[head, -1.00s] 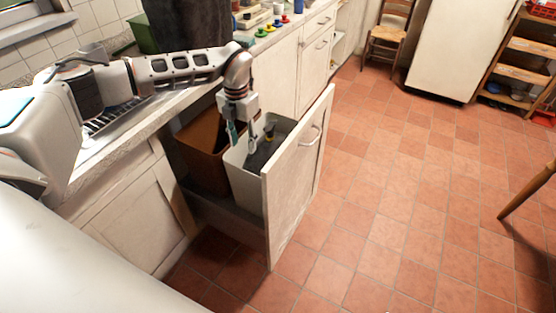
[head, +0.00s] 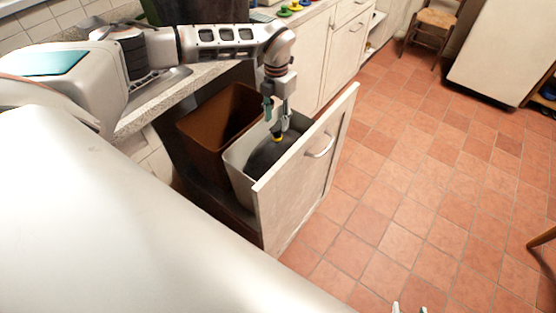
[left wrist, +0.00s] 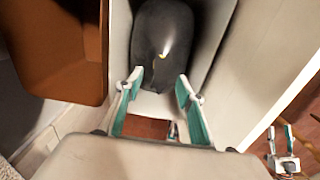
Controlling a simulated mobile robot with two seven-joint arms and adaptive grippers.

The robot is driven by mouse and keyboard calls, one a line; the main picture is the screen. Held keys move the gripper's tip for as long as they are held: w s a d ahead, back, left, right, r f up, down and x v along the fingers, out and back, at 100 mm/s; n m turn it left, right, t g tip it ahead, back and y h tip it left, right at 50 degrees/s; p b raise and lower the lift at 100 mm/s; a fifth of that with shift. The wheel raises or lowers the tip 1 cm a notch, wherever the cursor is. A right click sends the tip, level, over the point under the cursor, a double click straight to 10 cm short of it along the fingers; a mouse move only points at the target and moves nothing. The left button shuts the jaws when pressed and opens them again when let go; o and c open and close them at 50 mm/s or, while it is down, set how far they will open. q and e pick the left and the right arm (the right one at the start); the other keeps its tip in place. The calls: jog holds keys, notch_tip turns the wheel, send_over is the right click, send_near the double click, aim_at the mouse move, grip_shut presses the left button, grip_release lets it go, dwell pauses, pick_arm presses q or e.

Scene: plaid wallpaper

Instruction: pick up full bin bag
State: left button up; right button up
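The full bin bag (head: 268,158) is dark and rounded, with a small yellow spot at its top. It sits inside the pale bin (head: 236,164) in the pulled-out cabinet drawer. My left gripper (head: 277,122) points down over this bin, just above the bag's top. In the left wrist view the bag (left wrist: 163,40) lies beyond the left gripper's two teal fingers (left wrist: 159,88), which are apart with nothing between them. My right gripper (head: 409,308) shows only its tips at the bottom edge; in the left wrist view it (left wrist: 281,137) appears with fingers apart.
A brown bin (head: 208,125) stands beside the pale one. The drawer front (head: 300,180) with its handle rises close beside the pale bin. The counter (head: 160,108) lies beneath my left arm. A chair (head: 432,25) stands far back. The tiled floor at right is mostly clear.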

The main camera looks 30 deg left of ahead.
aim_at(278, 125)
pick_arm(q)
notch_tip(278, 125, down, 5)
jog(key=shift+w+r, duration=0.1)
jog(key=shift+r, duration=0.15)
grip_shut()
jog(key=shift+w+r, duration=0.1)
jog(key=shift+r, duration=0.1)
